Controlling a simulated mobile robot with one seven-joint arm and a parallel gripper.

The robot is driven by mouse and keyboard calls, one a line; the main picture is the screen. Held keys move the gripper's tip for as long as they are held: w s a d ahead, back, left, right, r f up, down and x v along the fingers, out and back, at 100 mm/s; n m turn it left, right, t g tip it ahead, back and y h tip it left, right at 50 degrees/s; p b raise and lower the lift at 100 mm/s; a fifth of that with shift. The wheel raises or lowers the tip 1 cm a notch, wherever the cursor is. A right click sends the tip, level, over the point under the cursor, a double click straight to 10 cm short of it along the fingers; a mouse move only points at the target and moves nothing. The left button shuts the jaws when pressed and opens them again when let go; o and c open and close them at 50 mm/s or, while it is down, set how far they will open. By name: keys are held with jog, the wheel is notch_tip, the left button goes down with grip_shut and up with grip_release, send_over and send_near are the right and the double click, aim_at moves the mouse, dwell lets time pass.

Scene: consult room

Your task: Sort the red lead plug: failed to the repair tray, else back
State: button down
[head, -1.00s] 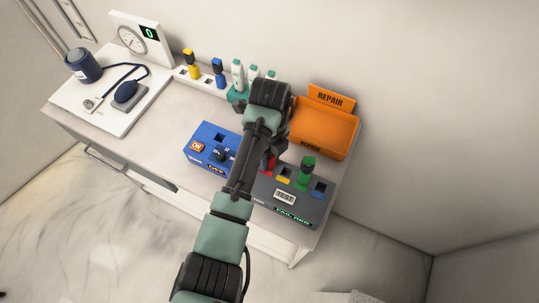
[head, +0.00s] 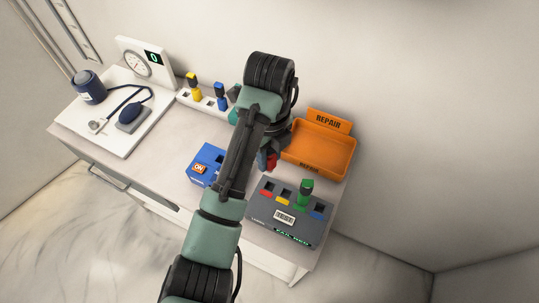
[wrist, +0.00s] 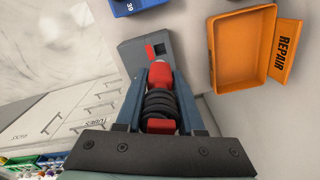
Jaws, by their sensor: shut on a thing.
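My gripper (wrist: 160,88) is shut on the red lead plug (wrist: 160,72), which sits between the two fingers in the wrist view. In the head view the red plug (head: 271,161) shows partly, below my wrist and above the back edge of the grey tester (head: 259,209). The tester's red-marked socket is empty, and its green display (head: 292,238) appears to read FAIL RED. The orange repair tray (head: 335,178) stands just right of my gripper and looks empty. It also shows at the upper right in the wrist view (wrist: 222,45).
A green plug (head: 305,192) stands in the tester. Yellow (head: 194,88) and blue (head: 220,97) plugs stand in a white rack (head: 187,99) at the back. A blood pressure set (head: 130,117) lies left.

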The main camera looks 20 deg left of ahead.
aim_at(270, 149)
jog(key=shift+r+p, duration=1.45)
jog(key=shift+r, duration=0.1)
jog(key=shift+f, duration=0.15)
